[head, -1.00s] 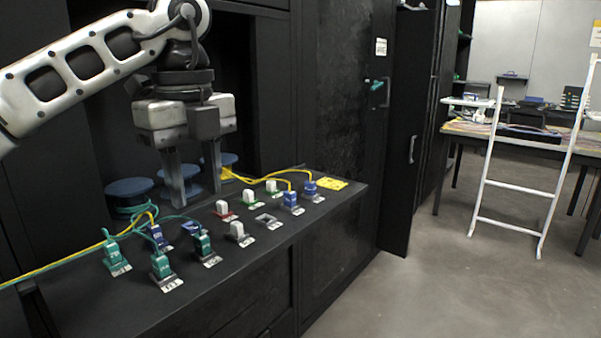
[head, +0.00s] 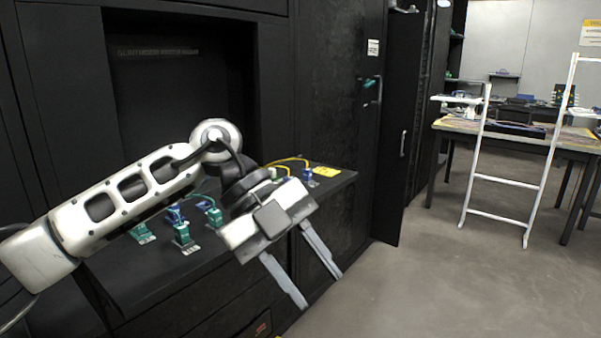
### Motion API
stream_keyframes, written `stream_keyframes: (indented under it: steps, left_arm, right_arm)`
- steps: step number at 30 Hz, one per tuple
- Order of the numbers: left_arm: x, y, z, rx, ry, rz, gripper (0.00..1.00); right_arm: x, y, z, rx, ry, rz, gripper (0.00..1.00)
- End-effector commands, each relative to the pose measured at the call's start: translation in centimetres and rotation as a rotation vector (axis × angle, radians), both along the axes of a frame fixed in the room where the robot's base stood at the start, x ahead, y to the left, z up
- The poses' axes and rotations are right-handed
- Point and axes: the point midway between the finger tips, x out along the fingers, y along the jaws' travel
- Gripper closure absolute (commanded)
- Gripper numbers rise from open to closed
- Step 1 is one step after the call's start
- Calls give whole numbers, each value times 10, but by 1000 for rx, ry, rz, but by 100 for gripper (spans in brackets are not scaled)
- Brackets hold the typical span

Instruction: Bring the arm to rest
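My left arm comes in from the left, and my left gripper (head: 320,286) hangs in front of the black shelf's front edge, tilted down to the right. Its two long grey fingers are spread apart with nothing between them. The gripper is clear of the connectors, and the arm hides much of the shelf behind it. My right gripper does not show in the head view.
The black shelf (head: 150,285) carries green connectors (head: 183,236), a blue connector (head: 307,174) and a yellow piece (head: 325,171). A black cabinet door (head: 404,130) stands open. A white ladder-like frame (head: 505,184) stands before a table (head: 565,142). The floor between is clear.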

Motion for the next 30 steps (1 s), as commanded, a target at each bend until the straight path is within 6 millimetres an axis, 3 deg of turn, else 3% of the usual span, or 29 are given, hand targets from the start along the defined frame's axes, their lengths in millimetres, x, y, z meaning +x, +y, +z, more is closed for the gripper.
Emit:
stream_keyframes:
  steps: [4,8,12,16,20,23,27,30]
  left_arm:
    - [-38,-50,1,-443,144,-52,62]
    - [-48,-71,22,-859,256,66,62]
    - [-30,-61,33,-1213,347,360,62]
    - [1,-29,13,-1399,405,754,62]
    - [22,17,-43,-1409,447,1209,62]
    - [18,56,-105,-1291,476,1556,62]
    - [-19,102,-190,-1005,519,1926,62]
    - [-56,123,-235,-795,553,2083,62]
  right_arm:
    - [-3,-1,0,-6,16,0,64]
    - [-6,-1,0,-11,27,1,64]
    - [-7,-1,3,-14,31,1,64]
    - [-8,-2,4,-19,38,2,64]
    - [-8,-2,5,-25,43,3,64]
    - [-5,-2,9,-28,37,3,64]
    - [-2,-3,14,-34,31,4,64]
    - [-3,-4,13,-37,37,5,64]
